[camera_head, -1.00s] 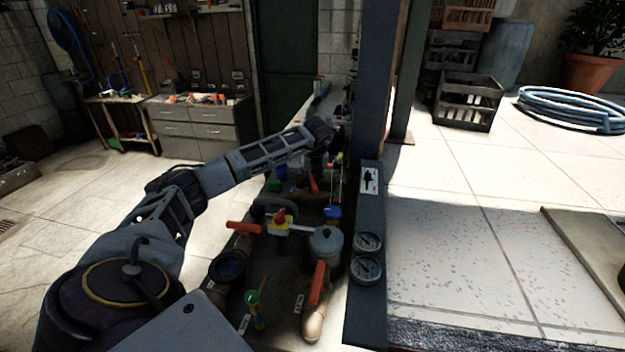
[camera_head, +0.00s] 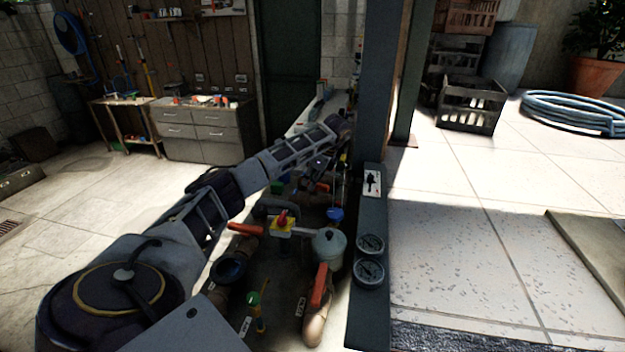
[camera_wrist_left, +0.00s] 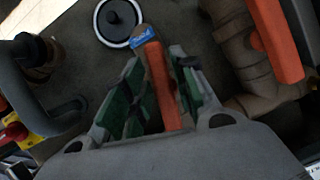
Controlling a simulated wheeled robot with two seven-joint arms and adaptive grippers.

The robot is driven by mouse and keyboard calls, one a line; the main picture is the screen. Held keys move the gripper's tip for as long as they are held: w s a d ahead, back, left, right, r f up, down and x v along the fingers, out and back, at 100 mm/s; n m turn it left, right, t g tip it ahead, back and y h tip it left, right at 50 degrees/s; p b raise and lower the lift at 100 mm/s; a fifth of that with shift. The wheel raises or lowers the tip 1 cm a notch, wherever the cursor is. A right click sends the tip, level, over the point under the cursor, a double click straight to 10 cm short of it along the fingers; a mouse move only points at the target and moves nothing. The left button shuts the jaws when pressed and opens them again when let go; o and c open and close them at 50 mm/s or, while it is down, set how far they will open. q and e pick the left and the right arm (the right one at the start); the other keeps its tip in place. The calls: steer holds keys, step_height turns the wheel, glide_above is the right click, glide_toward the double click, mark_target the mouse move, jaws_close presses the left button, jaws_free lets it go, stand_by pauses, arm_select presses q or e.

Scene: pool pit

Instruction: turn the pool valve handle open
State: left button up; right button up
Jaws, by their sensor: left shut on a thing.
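Other orange handles show in the head view: one on the front pipe (camera_head: 319,286) and one farther left (camera_head: 246,230). My right gripper is not in view.
A red and yellow switch (camera_head: 283,223), a grey domed canister (camera_head: 329,247) and two gauges (camera_head: 370,258) crowd the pit. A post (camera_head: 376,90) rises close to the right of my arm.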

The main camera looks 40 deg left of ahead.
arm_select(q)
steer(key=shift+s+n+g+h, duration=0.1)
steer(key=shift+n+g+h, duration=0.25)
steer(key=shift+n, duration=0.85)
steer(key=o, duration=0.8)
steer(key=shift+r, duration=0.1)
step_height(320, 180, up, 10)
stand_by(0.4)
stand_by(0.6)
